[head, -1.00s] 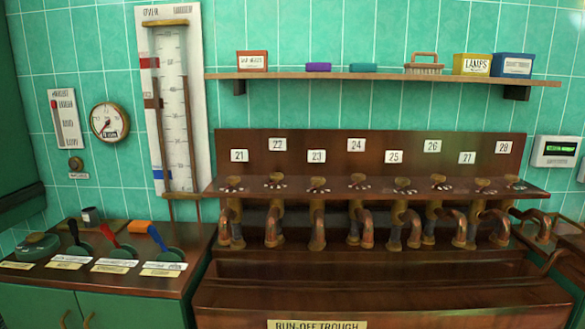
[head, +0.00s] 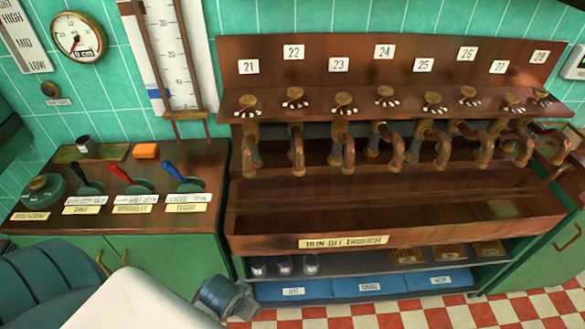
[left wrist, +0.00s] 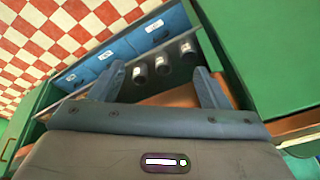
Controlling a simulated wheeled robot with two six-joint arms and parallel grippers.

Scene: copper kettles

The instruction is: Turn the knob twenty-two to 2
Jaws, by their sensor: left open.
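Knob twenty-two (head: 295,96) is a small brass knob on the wooden ledge, below the white plate marked 22 (head: 293,51). Small white marks fan out in front of it; they are too small to read, and I cannot tell its setting. A bent copper spout (head: 297,148) hangs beneath it. My left gripper (head: 238,300) is low at the front, below the trough and well away from the knob. In the left wrist view its two fingers (left wrist: 158,88) are apart, with nothing held between them. My right gripper is not in view.
Similar knobs, such as 21 (head: 247,103) and 23 (head: 344,101), flank it closely. The run-off trough (head: 310,228) juts out below the spouts. A lever counter (head: 130,180) stands at left. Cups (head: 284,265) and blue packs (head: 370,286) sit on the low shelf.

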